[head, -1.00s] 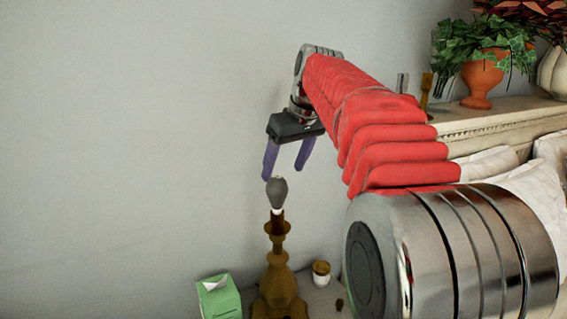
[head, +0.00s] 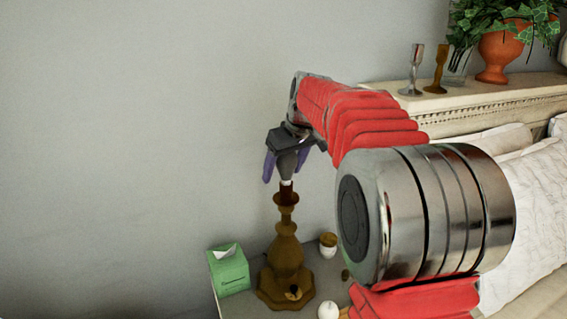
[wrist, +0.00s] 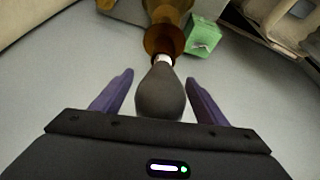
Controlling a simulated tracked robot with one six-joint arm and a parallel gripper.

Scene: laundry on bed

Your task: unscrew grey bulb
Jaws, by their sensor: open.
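The grey bulb (head: 287,165) sits upright in the top of a brown lamp base (head: 285,248) on the nightstand. It also shows in the wrist view (wrist: 160,93), with its pale neck in the lamp's socket. My gripper (head: 285,168) points down over the bulb. Its purple fingers (wrist: 115,90) stand open on either side of the bulb, with a gap showing at each side in the wrist view. The bulb's top lies close to the gripper's palm.
A green tissue box (head: 229,270) stands left of the lamp on the nightstand (head: 258,243). A small brown-topped jar (head: 328,245) and a white round thing (head: 328,310) stand to its right. The bed and a mantel-like ledge with goblets (head: 415,70) and a potted plant (head: 500,52) are at the right.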

